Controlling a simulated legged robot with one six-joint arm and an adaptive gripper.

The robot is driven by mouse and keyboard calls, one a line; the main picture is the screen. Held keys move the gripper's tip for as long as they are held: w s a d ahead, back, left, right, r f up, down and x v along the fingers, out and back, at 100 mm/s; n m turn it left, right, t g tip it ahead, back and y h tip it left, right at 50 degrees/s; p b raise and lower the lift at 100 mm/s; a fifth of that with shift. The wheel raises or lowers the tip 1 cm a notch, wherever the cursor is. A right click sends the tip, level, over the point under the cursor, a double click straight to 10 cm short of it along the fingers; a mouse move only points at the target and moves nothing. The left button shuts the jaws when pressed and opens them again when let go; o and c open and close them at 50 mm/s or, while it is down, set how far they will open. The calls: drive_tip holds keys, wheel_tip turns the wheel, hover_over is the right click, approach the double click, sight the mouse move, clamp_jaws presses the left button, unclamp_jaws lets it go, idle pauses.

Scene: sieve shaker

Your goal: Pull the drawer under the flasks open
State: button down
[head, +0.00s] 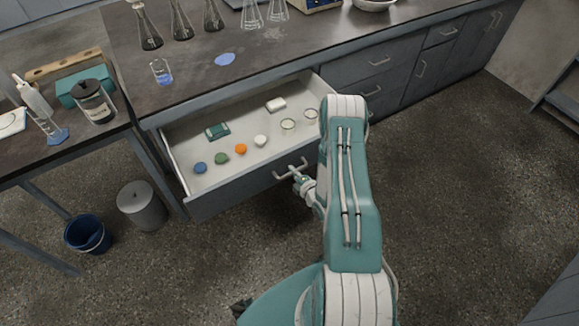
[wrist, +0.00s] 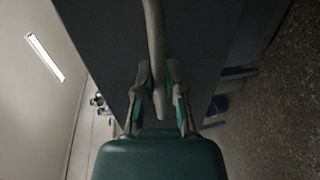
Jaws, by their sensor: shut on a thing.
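The drawer (head: 240,190) under the flasks stands pulled out from the bench, with its light interior in view. Inside lie several small coloured caps, a green box (head: 217,130), a white block (head: 276,104) and small round dishes. My gripper (head: 299,178) is at the drawer's front and shut on its bar handle (head: 283,176). In the wrist view the handle (wrist: 154,45) runs between the two fingers (wrist: 159,85), against the dark drawer front (wrist: 100,35). Several flasks (head: 181,22) stand on the bench top above.
A small beaker (head: 161,72) and a blue disc (head: 225,60) are on the bench top (head: 270,62). A grey bin (head: 142,205) and a blue bucket (head: 88,235) stand on the floor at left. The floor in front of the drawer is clear.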

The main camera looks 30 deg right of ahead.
drive_tip(key=shift+s+f, duration=0.25)
drive_tip(key=shift+s, duration=0.95)
drive_tip(key=c, duration=0.7)
unclamp_jaws()
drive_tip(key=shift+w, duration=0.15)
drive_tip(key=shift+r, duration=0.1)
drive_tip(key=s+r, duration=0.2)
drive_tip(key=s, duration=0.9)
drive_tip(key=shift+s+d, duration=0.25)
drive_tip(key=shift+s, duration=0.1)
drive_tip(key=shift+w+r, duration=0.1)
drive_tip(key=shift+r, duration=0.1)
